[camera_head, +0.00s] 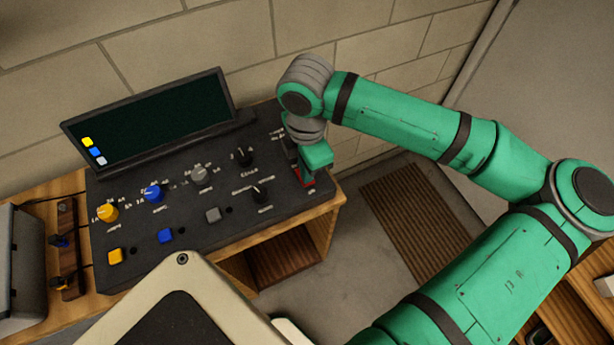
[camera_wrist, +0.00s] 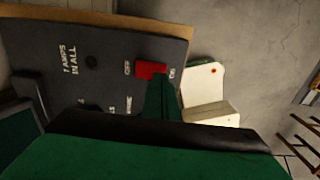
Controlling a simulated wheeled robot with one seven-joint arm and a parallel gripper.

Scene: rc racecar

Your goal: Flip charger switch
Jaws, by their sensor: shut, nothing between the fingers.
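The charger switch is a red rocker (camera_wrist: 151,70) on the dark charger panel (camera_wrist: 110,75). In the wrist view it lies between the printed words OFF on its left and ON on its right. In the head view a bit of its red (camera_head: 308,181) shows at the panel's right end, mostly hidden by my gripper. My gripper (camera_head: 302,172) is shut and empty, pointing down at the switch. In the wrist view its green fingers (camera_wrist: 162,97) end right beside the switch, toward the ON side. I cannot tell whether they touch it.
The panel carries yellow (camera_head: 108,212), blue (camera_head: 153,193) and grey (camera_head: 200,175) knobs, with buttons below them. A dark screen (camera_head: 150,120) stands behind. A block wall (camera_head: 180,45) rises close behind the bench. Open floor (camera_head: 350,215) lies right of the bench.

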